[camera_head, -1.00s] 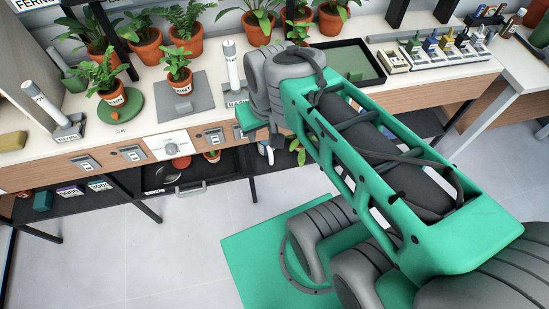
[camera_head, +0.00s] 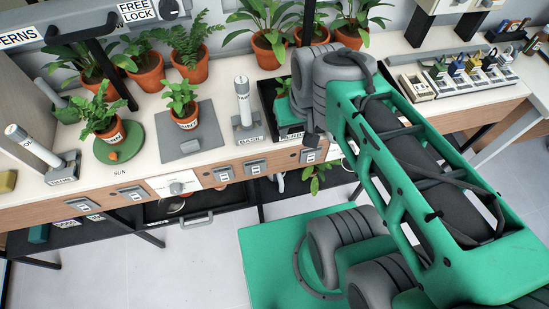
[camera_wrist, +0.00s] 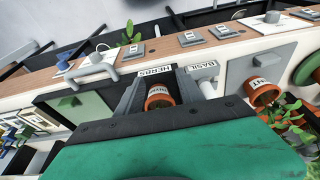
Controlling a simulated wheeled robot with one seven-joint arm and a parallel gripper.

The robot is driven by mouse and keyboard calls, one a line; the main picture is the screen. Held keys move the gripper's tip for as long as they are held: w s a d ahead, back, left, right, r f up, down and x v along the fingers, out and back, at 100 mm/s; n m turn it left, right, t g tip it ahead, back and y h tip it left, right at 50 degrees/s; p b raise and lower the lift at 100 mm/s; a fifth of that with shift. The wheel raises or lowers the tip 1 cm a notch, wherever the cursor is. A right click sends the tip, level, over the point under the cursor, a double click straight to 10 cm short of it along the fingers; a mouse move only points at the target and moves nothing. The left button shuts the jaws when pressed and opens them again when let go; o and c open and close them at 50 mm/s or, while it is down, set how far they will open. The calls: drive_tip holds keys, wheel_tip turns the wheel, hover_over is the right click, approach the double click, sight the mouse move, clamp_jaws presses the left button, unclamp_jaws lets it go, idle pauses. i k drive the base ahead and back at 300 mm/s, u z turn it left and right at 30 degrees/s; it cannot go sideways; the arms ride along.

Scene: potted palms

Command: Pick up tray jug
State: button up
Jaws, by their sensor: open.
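I cannot pick out the tray jug with certainty. In the wrist view a pale bar-like object with a blue part (camera_wrist: 63,67) lies near the counter's front edge, beside the green-lined tray (camera_wrist: 45,104); it may be the jug. A small white object (camera_head: 280,182) shows dimly under the counter. My gripper (camera_wrist: 159,84) is open over the counter by the HERBS label. A terracotta pot (camera_wrist: 158,99) shows between its fingers in the wrist view; I cannot tell its distance from them. In the head view my arm hides most of this area.
The mint pot (camera_head: 186,121) stands on a grey plate. The basil tube (camera_head: 242,100) stands to its right. Another potted plant (camera_head: 101,118) sits on a green disc.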

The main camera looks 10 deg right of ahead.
sight(279, 177)
drive_tip(key=u, duration=2.6)
drive_tip(key=k, duration=1.25)
drive_tip(key=u, duration=0.7)
